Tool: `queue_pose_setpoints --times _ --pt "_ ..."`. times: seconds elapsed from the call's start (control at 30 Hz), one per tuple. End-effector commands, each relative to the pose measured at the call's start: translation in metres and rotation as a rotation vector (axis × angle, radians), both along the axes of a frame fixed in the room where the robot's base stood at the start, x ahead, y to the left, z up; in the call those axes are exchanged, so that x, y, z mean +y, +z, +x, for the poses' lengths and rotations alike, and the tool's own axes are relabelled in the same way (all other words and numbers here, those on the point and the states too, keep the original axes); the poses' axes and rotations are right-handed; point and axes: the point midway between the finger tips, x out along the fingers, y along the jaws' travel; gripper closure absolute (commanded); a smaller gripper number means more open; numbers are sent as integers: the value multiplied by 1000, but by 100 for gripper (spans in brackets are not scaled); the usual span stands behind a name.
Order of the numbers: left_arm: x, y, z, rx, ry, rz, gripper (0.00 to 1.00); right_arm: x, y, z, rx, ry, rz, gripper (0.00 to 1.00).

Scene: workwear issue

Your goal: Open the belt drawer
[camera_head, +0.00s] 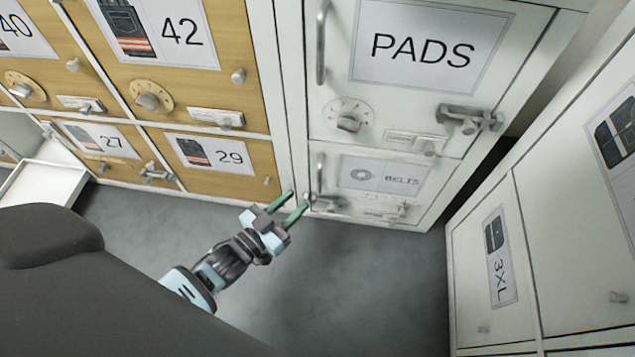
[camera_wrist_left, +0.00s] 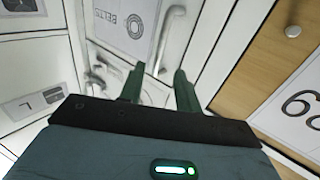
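The belt drawer (camera_head: 385,182) is the low white front below the PADS door, with a ring picture and a BELTS label. It looks shut. Its upright bar handle (camera_head: 319,172) is at its left edge. My left gripper (camera_head: 296,202) is open, its green fingers close to the lower end of this handle. In the left wrist view the drawer front (camera_wrist_left: 105,42) and handle (camera_wrist_left: 166,40) lie ahead of the open, empty fingers (camera_wrist_left: 158,72). I cannot tell whether a finger touches anything. My right gripper is not in view.
The PADS door (camera_head: 400,95) above has a dial and a latch (camera_head: 470,118). Wooden lockers (camera_head: 215,100) stand at left, with a pulled-out white tray (camera_head: 45,185). A white 3XL cabinet (camera_head: 500,270) stands at right. The grey floor (camera_head: 350,290) between is clear.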

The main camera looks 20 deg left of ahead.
Motion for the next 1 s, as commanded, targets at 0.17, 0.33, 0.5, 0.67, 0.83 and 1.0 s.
queue_pose_setpoints --times 0.17,0.33,0.5,0.67,0.83,1.0 --pt "-5 0 15 -2 0 -1 67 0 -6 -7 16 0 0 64" --pt "-13 -1 40 -3 0 1 67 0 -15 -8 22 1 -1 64" --pt "-20 -1 61 0 0 0 67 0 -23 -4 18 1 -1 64" --pt "-23 0 72 0 0 -1 67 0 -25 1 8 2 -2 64" --pt "-24 0 74 1 0 -1 67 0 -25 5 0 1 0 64" --pt "-24 0 74 1 0 0 69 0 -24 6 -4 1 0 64"
